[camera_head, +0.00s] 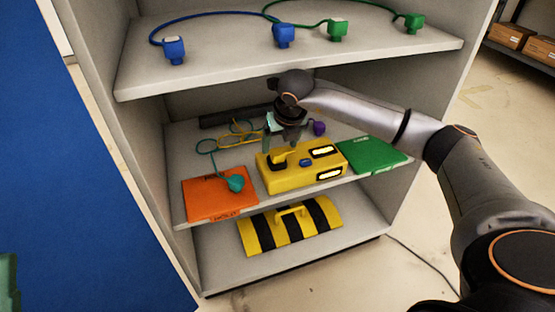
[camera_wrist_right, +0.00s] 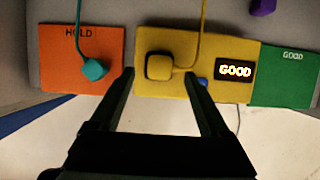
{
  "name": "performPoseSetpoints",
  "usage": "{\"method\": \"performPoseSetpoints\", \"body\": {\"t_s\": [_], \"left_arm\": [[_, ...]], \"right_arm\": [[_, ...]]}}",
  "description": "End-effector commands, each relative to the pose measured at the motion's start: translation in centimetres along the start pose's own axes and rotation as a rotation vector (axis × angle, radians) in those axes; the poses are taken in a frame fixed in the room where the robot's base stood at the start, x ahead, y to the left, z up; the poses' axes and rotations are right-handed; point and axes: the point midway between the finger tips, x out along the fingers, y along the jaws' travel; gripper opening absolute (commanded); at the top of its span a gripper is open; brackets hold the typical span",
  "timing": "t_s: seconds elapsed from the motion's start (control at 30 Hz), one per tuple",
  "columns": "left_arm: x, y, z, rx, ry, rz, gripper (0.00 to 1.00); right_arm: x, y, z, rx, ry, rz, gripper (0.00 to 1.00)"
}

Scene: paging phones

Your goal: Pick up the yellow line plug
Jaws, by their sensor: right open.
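The yellow line plug (camera_wrist_right: 160,66) sits on top of a yellow box (camera_wrist_right: 210,45) in the right wrist view, with a yellow cord running up from it. In the head view the plug (camera_head: 281,161) is on the left part of the box (camera_head: 300,178), just below my right gripper (camera_head: 283,130). My right gripper is open and empty; in the wrist view its two fingers (camera_wrist_right: 158,74) point toward the plug, one on each side in the picture. Contact with the plug does not show.
An orange HOLD pad (camera_head: 215,200) with a teal plug (camera_head: 236,183) lies left of the box, a green pad (camera_head: 372,154) right of it. A purple plug (camera_head: 319,128) is behind. The upper shelf (camera_head: 250,65) with blue and green plugs overhangs.

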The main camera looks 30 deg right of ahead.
Motion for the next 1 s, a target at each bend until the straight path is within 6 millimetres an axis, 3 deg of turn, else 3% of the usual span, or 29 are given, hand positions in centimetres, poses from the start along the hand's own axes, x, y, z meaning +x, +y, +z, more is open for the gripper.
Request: {"method": "performPoseSetpoints", "body": {"t_s": [0.03, 0.2, 0.5, 1.0], "left_arm": [[-0.5, 0.3, 0.5, 0.003, -0.002, 0.002, 0.00], [-0.9, 0.6, 1.1, 0.007, -0.007, 0.006, 0.00], [-0.9, 0.7, 1.1, 0.006, -0.010, 0.006, 0.00], [-0.9, 0.6, 1.1, 0.004, -0.011, 0.000, 0.00]], "right_arm": [[1.3, 0.0, -0.3, 0.000, 0.003, -0.001, 0.80], [3.3, 0.1, -0.2, 0.001, 0.001, 0.001, 0.80], [3.5, 0.0, -0.1, 0.000, 0.000, 0.000, 0.79], [3.5, 0.0, -0.1, 0.000, 0.000, 0.000, 0.23]]}}
